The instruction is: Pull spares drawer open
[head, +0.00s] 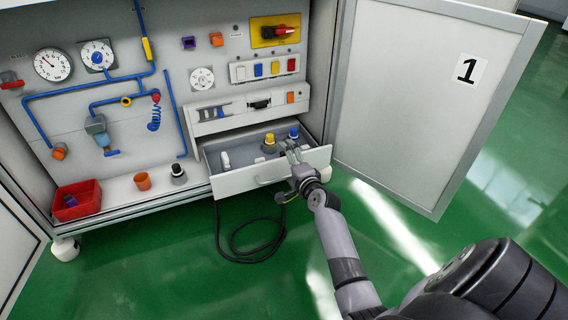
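The spares drawer (240,181) is a grey drawer low in the cabinet, and it stands out from the cabinet front with its inside showing. A handle (268,181) is on its front panel. Inside are a yellow-topped part (269,142), a blue-topped part (294,133) and a white part (225,160). My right gripper (292,151) is at the right part of the drawer front, with its fingertips over the top edge. Whether it touches the drawer or how far its fingers are apart is not clear. My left gripper is not in view.
An open cabinet door (420,90) marked 1 stands right of the drawer. A red bin (76,201), an orange cup (142,181) and a black-topped part (178,172) are on the ledge to the left. A black cable (250,249) hangs to the green floor below the drawer.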

